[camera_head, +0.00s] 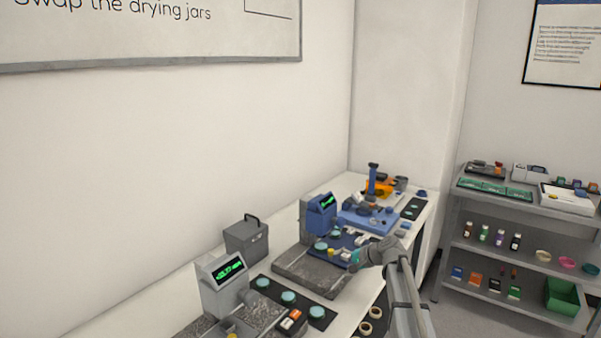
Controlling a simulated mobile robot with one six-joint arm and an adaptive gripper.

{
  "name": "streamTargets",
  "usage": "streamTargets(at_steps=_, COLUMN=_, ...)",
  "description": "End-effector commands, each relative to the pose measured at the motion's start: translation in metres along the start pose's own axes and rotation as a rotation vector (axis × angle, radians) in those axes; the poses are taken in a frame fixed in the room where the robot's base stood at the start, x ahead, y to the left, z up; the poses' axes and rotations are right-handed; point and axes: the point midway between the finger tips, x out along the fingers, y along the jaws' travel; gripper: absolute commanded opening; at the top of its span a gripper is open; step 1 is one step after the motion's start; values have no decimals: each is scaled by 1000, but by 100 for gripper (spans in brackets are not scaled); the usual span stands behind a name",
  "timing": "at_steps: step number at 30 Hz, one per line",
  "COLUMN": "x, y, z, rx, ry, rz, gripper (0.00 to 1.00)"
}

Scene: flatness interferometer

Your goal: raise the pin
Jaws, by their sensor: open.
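My gripper (355,256) is open, at the right side of a granite-like grey base (305,272). A blue instrument (320,218) with a green-lit display stands upright on that base, to the left of my gripper. A round teal disc (321,245) sits below its head. Small yellow and white parts lie between the instrument and my gripper. I cannot tell which small part is the pin; it is too small or hidden here. I see nothing held, though the fingertips are small and partly covered by the wrist.
A grey instrument (222,283) with a lit display stands nearer on the white bench (185,300). A dark mat (317,312) holds teal discs. A grey box (246,240) stands behind. A blue stand (373,180) is farther along. Loaded shelves (480,205) stand at the right.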

Motion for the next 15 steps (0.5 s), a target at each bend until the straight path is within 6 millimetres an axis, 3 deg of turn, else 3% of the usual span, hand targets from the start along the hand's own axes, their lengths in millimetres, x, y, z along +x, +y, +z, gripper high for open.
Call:
streamTargets(at_steps=1, x=-4, y=12, z=22, rx=-38, ry=-5, rz=52, gripper=92)
streamTargets(at_steps=8, x=-21, y=67, z=91, rx=-225, ry=-35, rz=314, gripper=92)
streamTargets(at_steps=15, x=-56, y=127, z=165, rx=-422, ry=-105, rz=616, gripper=92)
